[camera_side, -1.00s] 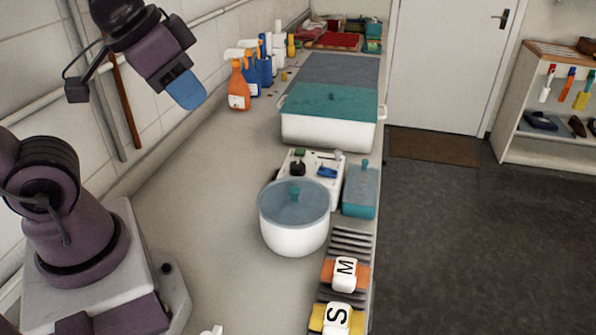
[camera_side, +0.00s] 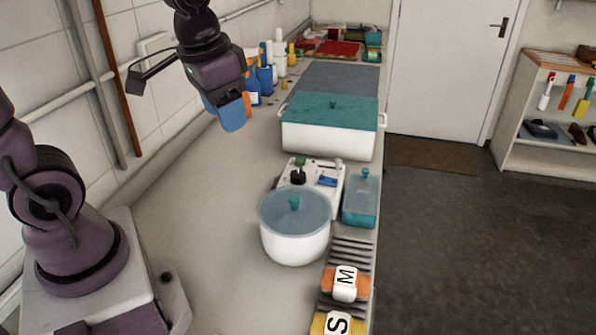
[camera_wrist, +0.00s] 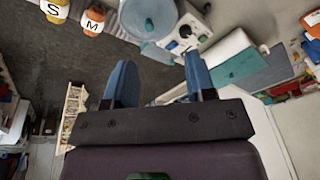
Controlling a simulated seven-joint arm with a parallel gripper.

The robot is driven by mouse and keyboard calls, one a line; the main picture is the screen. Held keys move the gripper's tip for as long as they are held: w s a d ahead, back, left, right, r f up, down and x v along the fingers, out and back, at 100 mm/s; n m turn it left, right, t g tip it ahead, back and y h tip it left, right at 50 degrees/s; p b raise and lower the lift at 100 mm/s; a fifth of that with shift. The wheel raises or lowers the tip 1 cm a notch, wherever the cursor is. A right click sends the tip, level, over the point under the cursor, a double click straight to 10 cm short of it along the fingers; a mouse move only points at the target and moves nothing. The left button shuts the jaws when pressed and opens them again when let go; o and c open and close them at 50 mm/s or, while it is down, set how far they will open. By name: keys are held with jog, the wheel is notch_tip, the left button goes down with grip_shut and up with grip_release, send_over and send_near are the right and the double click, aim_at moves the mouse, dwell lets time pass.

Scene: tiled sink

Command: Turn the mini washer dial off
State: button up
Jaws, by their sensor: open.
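A small white unit (camera_side: 312,172), which looks like the mini washer, stands on the counter behind a round white pot. It has a dark knob (camera_side: 298,178) with green above it and a blue part (camera_side: 328,181) on its top. In the wrist view the white unit (camera_wrist: 196,40) is at the top, with a black knob (camera_wrist: 185,31) facing the camera. Which way the knob points cannot be told. My gripper (camera_side: 230,114) is raised above the counter, left of and well away from the unit. Its blue fingers (camera_wrist: 160,82) are apart in the wrist view, with nothing between them.
A white pot with a blue lid (camera_side: 294,225) stands in front of the unit. A teal-lidded box (camera_side: 361,198) is to its right, a large teal-lidded container (camera_side: 328,138) behind. Bottles (camera_side: 266,72) line the wall. The counter's left side (camera_side: 205,205) is clear.

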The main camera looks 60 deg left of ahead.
jog(key=w+a+f+m+g+h, duration=0.1)
jog(key=w+a+f+m+g, duration=0.15)
jog(key=w+f, duration=0.35)
jog(key=w+a+f+m+g, duration=0.1)
jog(key=w+a+f+m, duration=0.3)
jog(key=w, duration=0.4)
jog(key=m+t, duration=0.1)
jog(key=m, duration=0.5)
send_over(298, 174)
jog(key=f, duration=0.1)
notch_tip(298, 174, down, 12)
jog(key=shift+f, duration=0.15)
jog(key=shift+c, duration=0.2)
jog(key=shift+n, duration=0.25)
jog(key=c, duration=0.6)
